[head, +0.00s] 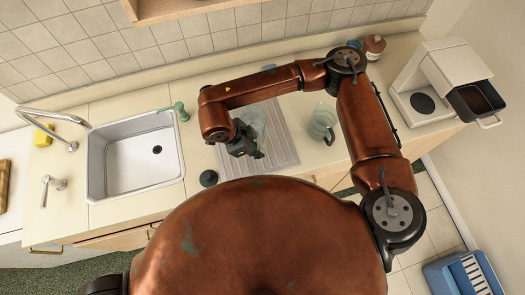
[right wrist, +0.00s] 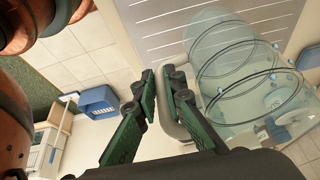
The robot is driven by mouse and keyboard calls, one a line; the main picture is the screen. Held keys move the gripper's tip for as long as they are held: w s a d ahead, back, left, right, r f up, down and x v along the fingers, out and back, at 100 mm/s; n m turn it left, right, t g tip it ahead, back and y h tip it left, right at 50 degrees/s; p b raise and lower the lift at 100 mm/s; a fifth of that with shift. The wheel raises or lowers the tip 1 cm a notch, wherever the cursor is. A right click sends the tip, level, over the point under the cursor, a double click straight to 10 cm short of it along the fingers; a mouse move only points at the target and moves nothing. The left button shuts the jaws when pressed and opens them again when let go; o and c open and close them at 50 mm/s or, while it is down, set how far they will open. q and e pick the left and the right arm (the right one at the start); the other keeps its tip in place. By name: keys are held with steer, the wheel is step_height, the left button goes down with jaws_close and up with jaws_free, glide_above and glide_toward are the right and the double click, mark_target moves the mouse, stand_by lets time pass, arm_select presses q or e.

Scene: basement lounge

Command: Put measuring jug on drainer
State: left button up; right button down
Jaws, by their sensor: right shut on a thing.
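The measuring jug (head: 257,115) is clear glass and shows over the ribbed metal drainer (head: 284,150) to the right of the sink. In the right wrist view the jug (right wrist: 235,75) fills the right side, with the drainer (right wrist: 165,25) behind it. My right gripper (head: 247,150) is shut on the jug's handle; its green fingers (right wrist: 166,98) show at the handle in the right wrist view. I cannot tell whether the jug touches the drainer. My right arm hides part of the jug and drainer. My left gripper is not in view.
A second glass vessel with a handle (head: 322,124) stands on the counter right of the drainer. The sink (head: 135,160) is left. A dark round thing (head: 208,178) lies near the front edge. A coffee machine (head: 437,85) and brown jar (head: 374,46) stand at right.

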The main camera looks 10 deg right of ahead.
steer(key=x, duration=0.2)
steer(key=p+x, duration=0.1)
steer(key=x, duration=0.1)
steer(key=w+x, duration=0.1)
steer(key=shift+f, duration=0.55)
steer(key=shift+a, duration=0.1)
steer(key=shift+f, duration=0.15)
steer(key=c, duration=2)
jaws_free()
